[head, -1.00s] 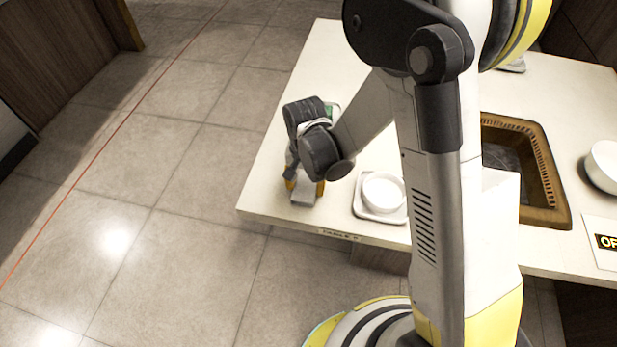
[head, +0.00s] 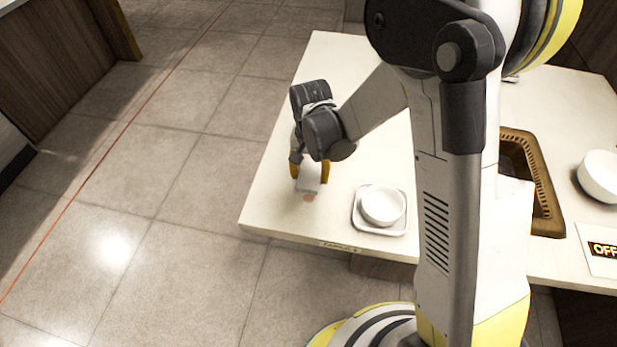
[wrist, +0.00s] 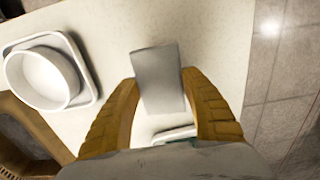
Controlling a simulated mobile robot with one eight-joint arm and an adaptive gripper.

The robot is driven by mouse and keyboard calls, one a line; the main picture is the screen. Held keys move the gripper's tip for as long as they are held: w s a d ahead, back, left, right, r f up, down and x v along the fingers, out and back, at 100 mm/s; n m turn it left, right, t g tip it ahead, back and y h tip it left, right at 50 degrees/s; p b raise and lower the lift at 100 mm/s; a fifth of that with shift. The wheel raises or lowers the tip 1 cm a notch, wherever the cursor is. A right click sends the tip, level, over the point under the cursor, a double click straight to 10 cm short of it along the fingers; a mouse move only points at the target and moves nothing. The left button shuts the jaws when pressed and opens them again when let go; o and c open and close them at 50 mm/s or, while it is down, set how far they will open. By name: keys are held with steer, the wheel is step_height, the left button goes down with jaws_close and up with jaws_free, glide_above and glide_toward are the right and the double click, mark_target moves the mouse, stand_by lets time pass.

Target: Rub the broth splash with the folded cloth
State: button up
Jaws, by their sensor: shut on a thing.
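The folded cloth (head: 309,184) is a small pale grey pad held low at the table's left front corner. My gripper (head: 311,172) is shut on it, a yellow finger on each side. In the wrist view, the cloth (wrist: 158,78) sits between the fingertips of my gripper (wrist: 160,82). The broth splash (head: 308,197) is a small pinkish patch on the table, just in front of the cloth's near edge. Part of it may be under the cloth. I cannot make it out in the wrist view. Whether the cloth touches the table is unclear.
A white bowl (head: 383,203) on a square saucer (head: 402,227) stands to the right. A brown basket (head: 548,215), another white bowl (head: 600,177) and an OFF sign (head: 603,262) are farther right. A pale, green-tinted item (wrist: 175,133) lies behind the cloth. The table's left edge is close.

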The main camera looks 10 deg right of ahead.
steer(key=shift+r+p, duration=0.65)
steer(key=shift+r, duration=0.6)
